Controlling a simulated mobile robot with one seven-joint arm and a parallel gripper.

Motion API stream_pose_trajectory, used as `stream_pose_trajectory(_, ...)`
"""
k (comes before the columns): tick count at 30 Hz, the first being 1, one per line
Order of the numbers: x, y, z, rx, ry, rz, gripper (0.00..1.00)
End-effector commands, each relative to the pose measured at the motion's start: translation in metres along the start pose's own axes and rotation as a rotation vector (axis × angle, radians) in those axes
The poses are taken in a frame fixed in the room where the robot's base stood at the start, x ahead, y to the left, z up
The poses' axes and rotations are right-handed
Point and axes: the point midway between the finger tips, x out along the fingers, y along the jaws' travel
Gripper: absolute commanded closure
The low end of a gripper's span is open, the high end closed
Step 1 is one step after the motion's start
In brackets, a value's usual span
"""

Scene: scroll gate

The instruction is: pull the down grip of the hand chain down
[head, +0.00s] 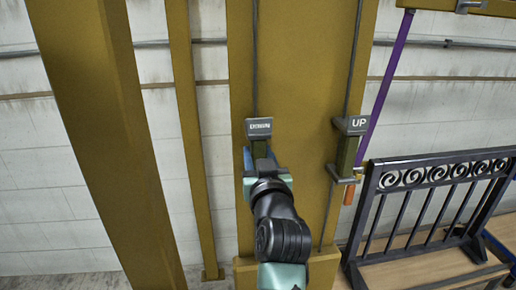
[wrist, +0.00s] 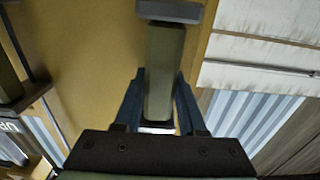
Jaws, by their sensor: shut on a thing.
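The down grip (head: 259,129) hangs on the left hand chain (head: 255,60) in front of the broad yellow post, its grey label plate uppermost. My gripper (head: 260,160) is at the grip just below that plate, and my arm hides the lower part of it in the head view. In the wrist view the olive handle of the down grip (wrist: 164,70) stands between the two blue fingers of my gripper (wrist: 157,100), which are shut on it. The up grip (head: 352,125) hangs to the right on its own chain, at about the same height.
A purple bar (head: 388,85) slants down beside the up grip, with an orange end piece (head: 349,194) near its bottom. A black gate panel with scrolls (head: 440,172) stands at right. Yellow posts (head: 95,120) stand at left before a white block wall (head: 205,180).

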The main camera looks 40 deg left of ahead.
Motion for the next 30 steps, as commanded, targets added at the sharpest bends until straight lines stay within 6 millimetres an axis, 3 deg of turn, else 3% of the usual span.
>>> stream_pose_trajectory(1, 0.000, 0.000, 0.041, 0.005, -0.026, -0.002, 1.00)
stream_pose_trajectory(15, -0.001, -0.001, 0.177, 0.005, -0.025, -0.003, 1.00)
stream_pose_trajectory(24, -0.002, -0.001, 0.241, 0.006, -0.023, -0.003, 1.00)
stream_pose_trajectory(30, -0.002, -0.001, 0.263, 0.004, -0.019, -0.002, 1.00)
